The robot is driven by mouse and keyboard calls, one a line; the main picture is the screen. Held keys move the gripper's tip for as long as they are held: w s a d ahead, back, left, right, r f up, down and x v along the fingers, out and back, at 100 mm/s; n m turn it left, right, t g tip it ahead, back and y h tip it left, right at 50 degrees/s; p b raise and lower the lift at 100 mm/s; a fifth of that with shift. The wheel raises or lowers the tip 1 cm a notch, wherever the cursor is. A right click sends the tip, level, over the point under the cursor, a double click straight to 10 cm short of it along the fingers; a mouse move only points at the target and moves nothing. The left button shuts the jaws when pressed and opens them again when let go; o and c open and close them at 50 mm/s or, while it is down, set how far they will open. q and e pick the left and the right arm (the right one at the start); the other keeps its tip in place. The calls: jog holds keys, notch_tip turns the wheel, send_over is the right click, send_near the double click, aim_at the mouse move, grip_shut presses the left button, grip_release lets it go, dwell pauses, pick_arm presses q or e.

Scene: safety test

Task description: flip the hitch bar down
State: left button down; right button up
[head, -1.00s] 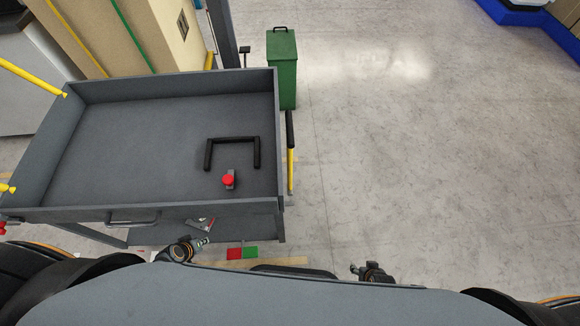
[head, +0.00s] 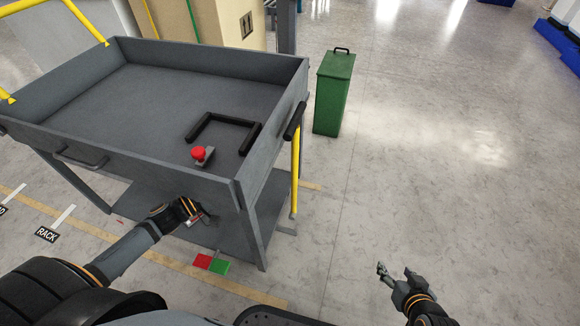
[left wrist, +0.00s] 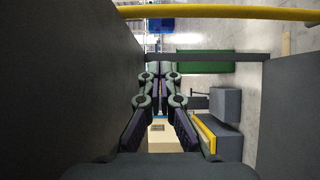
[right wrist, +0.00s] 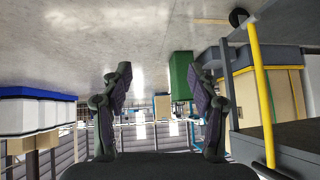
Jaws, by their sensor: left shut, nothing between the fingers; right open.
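The hitch bar (head: 296,170) is a yellow bar with a black grip at its top. It stands upright at the right end of the grey cart (head: 245,190). In the right wrist view the yellow bar (right wrist: 262,90) runs along the right side, outside the fingers. A yellow bar also crosses the top of the left wrist view (left wrist: 220,13). My right gripper (head: 394,272) is open and empty over the floor, right of the bar and apart from it. My left gripper (head: 195,213) is shut and empty by the cart's front, below the tray; its tips are partly hidden in shadow.
On the cart's tray are a black U-shaped handle (head: 224,120) and a red button (head: 203,155). A green bin (head: 333,95) stands behind the bar. Red and green floor patches (head: 211,264) lie before the cart.

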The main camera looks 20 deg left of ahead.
jog(key=w+r+t+b, duration=0.1)
jog(key=w+r+t, duration=0.35)
jog(key=r, duration=0.35)
jog(key=w+r+t+b, duration=0.1)
jog(key=w+r+t, duration=0.35)
jog(key=r, duration=0.35)
jog(key=s+r+n+t+y+b, duration=0.1)
jog(key=s+r+n+t+b, duration=0.15)
jog(key=r+t, duration=1.1)
pick_arm(q)
jog(key=s+d+x, duration=0.1)
jog(key=d+x, duration=0.1)
jog(key=x, duration=1)
jog(key=shift+d+p, duration=0.3)
jog(key=shift+p, duration=0.1)
pick_arm(e)
jog(key=g, duration=0.2)
jog(key=w+r+m+g, duration=0.1)
jog(key=g, duration=0.1)
jog(key=d+g, duration=0.1)
jog(key=g, duration=0.2)
jog(key=shift+w+r+m, duration=0.25)
jog(key=shift+w+r, duration=0.05)
jog(key=shift+r, duration=0.05)
